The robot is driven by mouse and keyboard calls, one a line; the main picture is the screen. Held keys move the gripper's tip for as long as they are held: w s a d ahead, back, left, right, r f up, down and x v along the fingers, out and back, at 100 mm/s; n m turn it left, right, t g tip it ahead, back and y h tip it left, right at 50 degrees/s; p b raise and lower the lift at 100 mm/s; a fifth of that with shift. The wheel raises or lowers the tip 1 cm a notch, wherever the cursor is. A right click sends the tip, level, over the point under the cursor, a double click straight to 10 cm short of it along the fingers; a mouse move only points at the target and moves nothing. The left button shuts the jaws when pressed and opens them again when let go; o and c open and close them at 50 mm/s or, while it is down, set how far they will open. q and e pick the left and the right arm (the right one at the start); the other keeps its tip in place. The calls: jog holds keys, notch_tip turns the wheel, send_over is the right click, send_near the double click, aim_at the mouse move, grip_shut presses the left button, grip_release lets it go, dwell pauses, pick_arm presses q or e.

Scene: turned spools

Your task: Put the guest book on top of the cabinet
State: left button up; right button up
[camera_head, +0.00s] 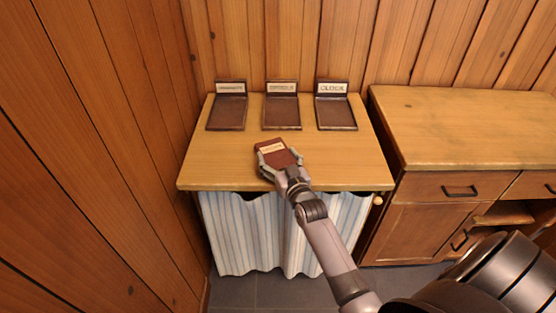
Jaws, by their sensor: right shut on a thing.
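A dark red book (275,148) with a pale label, which looks like the guest book, is in my right gripper (278,162). The gripper is shut on it, with fingers on both sides of its near part. The book is over the front middle of a wooden-topped cabinet (345,175) with a striped curtain front. I cannot tell whether it touches the top. Another wooden cabinet (470,120) with drawers and doors stands to the right, its top bare. My left gripper is not in view.
Three dark trays with upright name plates line the back of the curtained cabinet: a left tray (227,113), a middle tray (282,113) and a right tray (336,113) marked "CLOCK". All look empty. Wood-panelled walls (110,150) close off the left and back.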

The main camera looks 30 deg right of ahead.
jog(key=shift+f, duration=0.3)
jog(key=shift+f, duration=0.15)
jog(key=o, duration=1.4)
